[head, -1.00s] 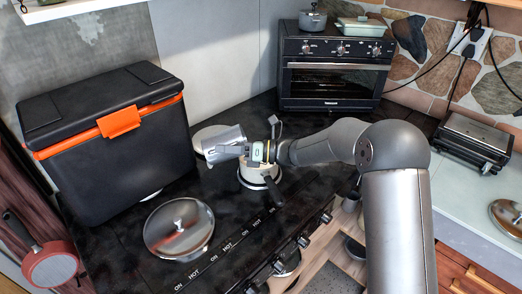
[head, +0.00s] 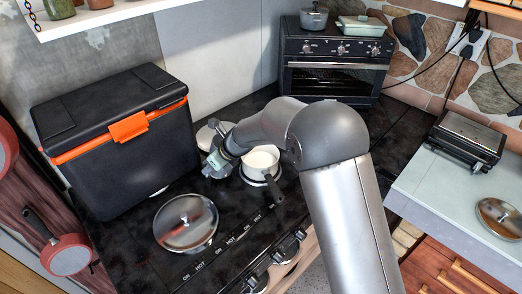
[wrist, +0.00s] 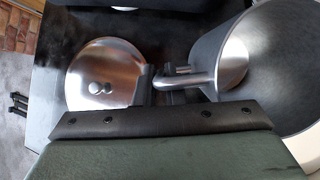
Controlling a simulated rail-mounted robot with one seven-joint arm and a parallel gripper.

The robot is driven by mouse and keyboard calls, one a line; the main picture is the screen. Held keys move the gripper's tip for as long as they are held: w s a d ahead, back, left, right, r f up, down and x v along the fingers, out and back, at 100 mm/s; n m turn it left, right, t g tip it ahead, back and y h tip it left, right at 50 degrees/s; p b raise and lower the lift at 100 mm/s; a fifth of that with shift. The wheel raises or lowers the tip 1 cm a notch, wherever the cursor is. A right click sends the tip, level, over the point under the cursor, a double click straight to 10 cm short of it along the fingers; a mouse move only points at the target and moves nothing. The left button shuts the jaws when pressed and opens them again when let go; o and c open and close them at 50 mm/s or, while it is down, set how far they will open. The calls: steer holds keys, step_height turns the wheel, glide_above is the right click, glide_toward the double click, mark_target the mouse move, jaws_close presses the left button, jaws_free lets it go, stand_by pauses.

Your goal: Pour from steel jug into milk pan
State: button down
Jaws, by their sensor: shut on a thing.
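The milk pan (head: 262,157) stands on the hob in the head view, pale inside and open at the top, with a black handle (head: 274,188) towards the front. My gripper (head: 213,168) is just left of the pan. In the wrist view my gripper (wrist: 160,86) is shut on the handle of the steel jug (wrist: 235,62), which fills the right side. The jug looks tilted; its contents cannot be made out. In the head view my wrist and gripper mostly hide the jug. A pale surface at the wrist view's lower right cannot be identified for sure.
A steel lid (head: 186,222) lies at the front left of the hob, also visible in the wrist view (wrist: 105,72). A black cooler box (head: 120,150) with an orange latch stands at left. A toaster oven (head: 333,78) is behind. A pale round burner or plate is partly hidden behind my wrist.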

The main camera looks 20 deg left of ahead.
steer(key=shift+s+a+f+t+h, duration=0.4)
steer(key=shift+a+f+t+h, duration=0.25)
steer(key=shift+h, duration=0.45)
steer(key=shift+s+a+f+h, duration=0.1)
steer(key=shift+f+h, duration=0.25)
steer(key=shift+h, duration=0.15)
